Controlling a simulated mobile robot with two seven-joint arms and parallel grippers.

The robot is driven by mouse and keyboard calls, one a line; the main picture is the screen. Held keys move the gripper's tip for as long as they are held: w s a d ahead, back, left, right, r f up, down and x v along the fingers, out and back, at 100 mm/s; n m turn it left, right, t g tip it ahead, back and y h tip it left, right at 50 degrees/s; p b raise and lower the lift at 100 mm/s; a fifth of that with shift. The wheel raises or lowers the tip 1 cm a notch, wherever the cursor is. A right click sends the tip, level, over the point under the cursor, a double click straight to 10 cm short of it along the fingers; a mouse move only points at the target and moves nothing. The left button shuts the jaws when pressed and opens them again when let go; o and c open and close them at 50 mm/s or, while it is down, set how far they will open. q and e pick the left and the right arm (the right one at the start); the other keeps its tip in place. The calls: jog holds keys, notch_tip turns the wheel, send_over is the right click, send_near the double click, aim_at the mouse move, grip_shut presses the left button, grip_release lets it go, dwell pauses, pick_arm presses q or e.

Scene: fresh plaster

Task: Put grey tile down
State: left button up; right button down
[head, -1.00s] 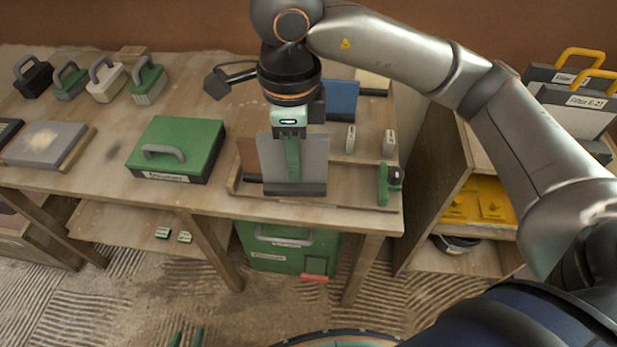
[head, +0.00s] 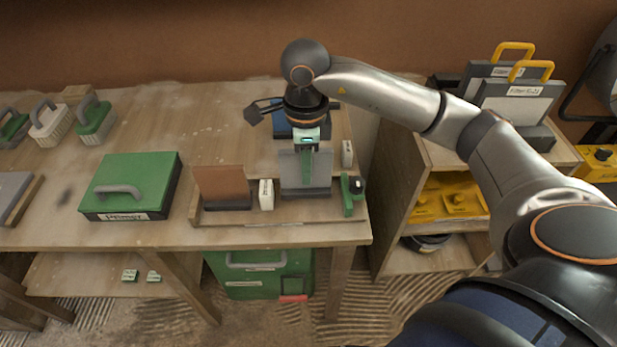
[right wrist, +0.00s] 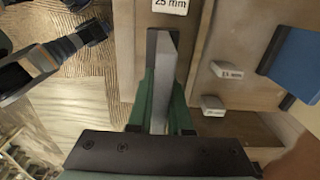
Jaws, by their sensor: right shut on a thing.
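The grey tile (head: 305,171) stands upright at the right part of the wooden tray at the front edge of the workbench. My right gripper (head: 305,150) is shut on its upper part, with a green finger on each face. In the right wrist view the grey tile (right wrist: 163,82) sits between the green fingers (right wrist: 161,115). Its lower edge meets a dark slotted foot (right wrist: 152,40) on the tray; I cannot tell whether it is fully seated. My left gripper is not in view.
On the tray (head: 240,217), a brown tile (head: 222,185) and a white spacer (head: 266,195) stand left of the grey tile; a green tool (head: 348,195) stands right. A blue tile (head: 283,122) is behind. A green case (head: 132,183) lies further left.

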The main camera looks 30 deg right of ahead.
jog(key=shift+w+d+f, duration=0.1)
jog(key=shift+d+f, duration=0.15)
jog(key=shift+f, duration=0.05)
jog(key=shift+d+f, duration=0.1)
jog(key=shift+f, duration=1.55)
jog(key=shift+f, duration=0.15)
jog(key=c, duration=0.8)
grip_release()
jog(key=shift+c, duration=0.2)
notch_tip(320, 180, up, 12)
jog(key=shift+r+p, duration=0.15)
jog(key=shift+p, duration=0.35)
